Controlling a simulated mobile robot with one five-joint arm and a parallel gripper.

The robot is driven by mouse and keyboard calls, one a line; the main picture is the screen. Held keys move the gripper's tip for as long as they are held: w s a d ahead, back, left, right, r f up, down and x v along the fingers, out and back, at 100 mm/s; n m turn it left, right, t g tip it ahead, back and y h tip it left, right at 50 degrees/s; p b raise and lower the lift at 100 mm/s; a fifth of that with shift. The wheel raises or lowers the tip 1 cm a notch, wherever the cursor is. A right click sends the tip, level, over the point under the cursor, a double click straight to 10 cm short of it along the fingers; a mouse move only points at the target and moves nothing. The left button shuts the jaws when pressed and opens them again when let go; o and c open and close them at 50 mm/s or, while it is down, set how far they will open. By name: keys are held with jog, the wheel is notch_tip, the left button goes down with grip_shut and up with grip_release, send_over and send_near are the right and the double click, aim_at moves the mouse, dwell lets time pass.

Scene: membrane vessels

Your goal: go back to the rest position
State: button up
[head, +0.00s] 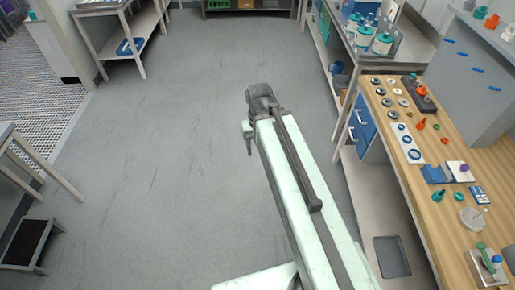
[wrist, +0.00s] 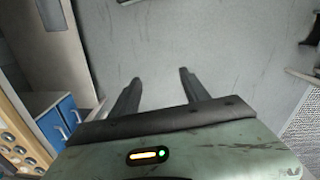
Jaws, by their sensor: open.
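My gripper (wrist: 158,90) shows in the wrist view with its two dark fingers spread apart. Nothing is between them, only grey floor beyond. In the head view my pale green arm reaches forward over the open floor, and the end of the arm (head: 262,100) is dark and partly hidden by the arm itself. The fingers cannot be made out clearly there. The gripper is clear of the benches and touches nothing that I can see.
A wooden bench (head: 440,205) with rings, fittings and small tools runs along the right, with blue drawers (head: 362,122) below. A metal bench (head: 415,45) with white-and-teal vessels stands behind it. A step stool (head: 32,240) is at left. The grey floor (head: 170,150) is free.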

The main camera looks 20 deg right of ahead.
jog(key=shift+s+a, duration=0.1)
jog(key=shift+a, duration=0.55)
jog(key=shift+f, duration=0.1)
notch_tip(320, 180, down, 7)
jog(key=b, duration=0.6)
jog(key=shift+b, duration=0.4)
